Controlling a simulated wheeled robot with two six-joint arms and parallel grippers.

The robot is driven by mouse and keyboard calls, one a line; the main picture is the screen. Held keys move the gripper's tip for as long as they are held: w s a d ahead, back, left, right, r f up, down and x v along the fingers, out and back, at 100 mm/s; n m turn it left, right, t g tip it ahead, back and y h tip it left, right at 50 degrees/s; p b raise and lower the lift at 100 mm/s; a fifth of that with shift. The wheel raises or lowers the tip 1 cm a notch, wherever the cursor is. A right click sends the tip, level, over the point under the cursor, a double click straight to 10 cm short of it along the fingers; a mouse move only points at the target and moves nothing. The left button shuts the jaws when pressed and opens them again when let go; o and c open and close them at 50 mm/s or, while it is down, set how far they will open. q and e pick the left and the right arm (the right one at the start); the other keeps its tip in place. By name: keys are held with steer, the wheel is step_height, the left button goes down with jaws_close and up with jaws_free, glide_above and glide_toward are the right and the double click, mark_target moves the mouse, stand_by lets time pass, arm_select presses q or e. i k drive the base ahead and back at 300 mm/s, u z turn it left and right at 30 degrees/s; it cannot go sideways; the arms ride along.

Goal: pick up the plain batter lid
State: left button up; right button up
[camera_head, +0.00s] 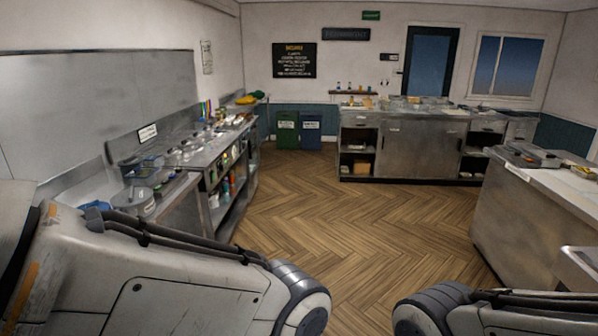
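I cannot make out with certainty a plain batter lid. A round grey pot or tub with a flat lid-like top (133,198) stands at the near end of the left counter; whether this top is the plain batter lid I cannot tell. Small pale round items (187,150) lie farther along the same counter, too small to identify. Links of my arms fill the lower left and lower right corners. Neither gripper shows, and my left arm covers the near part of the left side.
The left steel counter (208,154) has open shelves with bottles below. A back counter (405,147) stands across the room, with green (287,130) and blue (311,131) bins to its left. A right counter (535,215) stands near. The wooden floor (350,225) between is clear.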

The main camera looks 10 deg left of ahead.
mark_target(101, 206)
steer(key=u, duration=0.15)
steer(key=i, duration=1.8)
steer(key=u, duration=0.8)
steer(key=i, duration=1)
steer(key=u, duration=1.8)
steer(key=i, duration=0.85)
steer(key=u, duration=0.6)
